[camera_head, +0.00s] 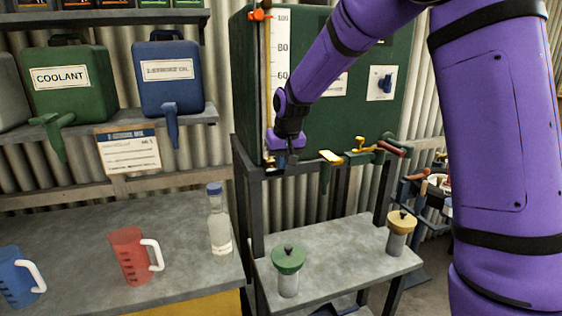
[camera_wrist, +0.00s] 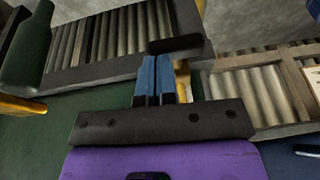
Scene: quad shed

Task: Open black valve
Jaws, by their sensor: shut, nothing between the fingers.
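My gripper (camera_head: 290,158) is at the lower left front of the dark green tank (camera_head: 345,110). In the wrist view its two blue fingers (camera_wrist: 155,62) are together with nothing between them. A black lever (camera_wrist: 176,45), which looks like the black valve's handle, lies crosswise just beyond and to the right of the fingertips. I cannot tell whether the fingers touch it. A brassy part (camera_wrist: 183,80) shows beside the right finger, partly hidden. In the head view my gripper and wrist largely cover this valve.
Right of my gripper, the tank has a yellow handle (camera_head: 330,156) over a green spout and a red-handled tap (camera_head: 391,148). A green-lidded jar (camera_head: 288,270) and a yellow-lidded jar (camera_head: 398,232) stand on the low bench (camera_head: 340,258). A bottle (camera_head: 219,225) stands left.

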